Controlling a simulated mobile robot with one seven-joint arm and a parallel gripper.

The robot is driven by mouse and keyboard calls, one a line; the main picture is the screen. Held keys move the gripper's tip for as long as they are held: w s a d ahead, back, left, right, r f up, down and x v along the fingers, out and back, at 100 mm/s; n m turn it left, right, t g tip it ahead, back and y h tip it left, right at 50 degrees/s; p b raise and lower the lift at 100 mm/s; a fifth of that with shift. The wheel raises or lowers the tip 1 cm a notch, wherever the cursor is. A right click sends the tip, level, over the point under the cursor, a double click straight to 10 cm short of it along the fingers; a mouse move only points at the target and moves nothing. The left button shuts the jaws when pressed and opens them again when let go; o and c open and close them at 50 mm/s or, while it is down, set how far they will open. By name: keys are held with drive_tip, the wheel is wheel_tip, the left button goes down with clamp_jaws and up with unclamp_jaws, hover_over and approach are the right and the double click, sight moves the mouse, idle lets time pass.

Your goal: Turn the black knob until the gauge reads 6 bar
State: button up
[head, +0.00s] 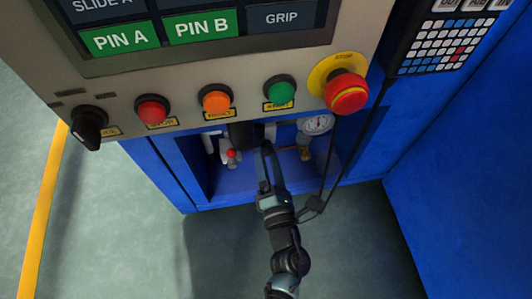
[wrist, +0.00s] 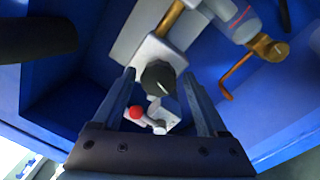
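A black knob (wrist: 158,77) on a pale grey regulator body (wrist: 155,50) shows in the wrist view. My gripper (wrist: 159,84) is open, with one finger to each side of the knob in the picture. A gap shows on both sides, and I cannot tell how deep the fingers reach. In the head view my gripper (head: 264,163) reaches into the blue recess under the panel, and the knob cannot be made out clearly there. The round white gauge (head: 318,124) is in the recess to the right of my gripper. Its needle reading is too small to tell.
A small red-tipped valve (wrist: 137,113) lies beyond the fingers. A brass pipe (wrist: 240,68) is at the right. Above the recess are panel buttons, a red emergency stop (head: 346,92) and a separate black selector (head: 88,126). A cable hangs beside my arm.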

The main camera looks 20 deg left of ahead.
drive_tip(key=shift+o, duration=0.2)
drive_tip(key=r+p+v, duration=0.1)
drive_tip(key=p+v, duration=0.3)
drive_tip(key=v, duration=0.8)
drive_tip(key=shift+s+d+f+p, duration=0.15)
drive_tip(key=shift+s+f+p, duration=0.25)
drive_tip(key=shift+f, duration=0.1)
